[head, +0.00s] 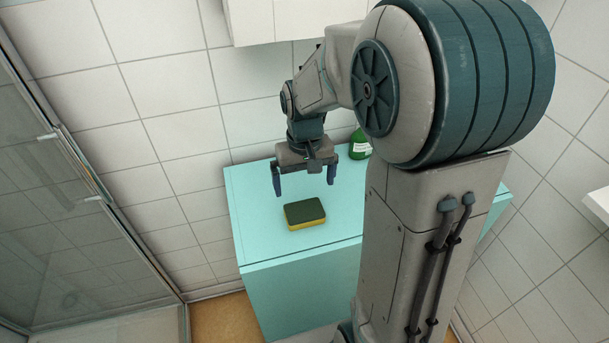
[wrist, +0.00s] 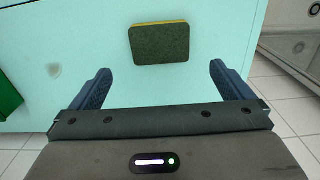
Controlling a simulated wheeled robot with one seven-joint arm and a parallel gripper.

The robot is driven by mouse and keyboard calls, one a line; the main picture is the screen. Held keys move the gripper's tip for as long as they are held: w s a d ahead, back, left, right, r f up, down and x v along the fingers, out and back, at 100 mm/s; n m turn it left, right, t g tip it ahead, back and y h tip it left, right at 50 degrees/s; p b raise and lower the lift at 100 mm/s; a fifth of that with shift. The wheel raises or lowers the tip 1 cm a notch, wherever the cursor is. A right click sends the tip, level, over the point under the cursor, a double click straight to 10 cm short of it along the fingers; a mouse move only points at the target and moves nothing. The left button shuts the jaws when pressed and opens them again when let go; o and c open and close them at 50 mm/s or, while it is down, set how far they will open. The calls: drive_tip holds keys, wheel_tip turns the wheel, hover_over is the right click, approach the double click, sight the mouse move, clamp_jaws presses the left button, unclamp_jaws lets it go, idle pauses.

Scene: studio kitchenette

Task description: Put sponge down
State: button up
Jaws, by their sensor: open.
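The sponge (head: 305,213) has a dark green top and a yellow lower layer. It lies flat on the turquoise counter (head: 262,236), near the counter's front edge in the head view. My gripper (head: 304,190) is open and empty just above and behind the sponge, its two fingers spread apart. In the wrist view the sponge (wrist: 159,43) lies beyond the open fingertips of my gripper (wrist: 161,75), between their lines and apart from both.
A green bottle with a pale label (head: 360,145) stands at the back of the counter, partly hidden by my arm. A glass panel (head: 80,190) is at the left. White cupboards (head: 290,18) hang above. The counter's left part is clear.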

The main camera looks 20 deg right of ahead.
drive_tip(key=s+r+t, duration=0.1)
drive_tip(key=s+r, duration=0.2)
drive_tip(key=s, duration=0.4)
drive_tip(key=s+r+t, duration=0.2)
drive_tip(key=s+r, duration=0.1)
drive_tip(key=s, duration=0.4)
drive_tip(key=shift+r, duration=0.25)
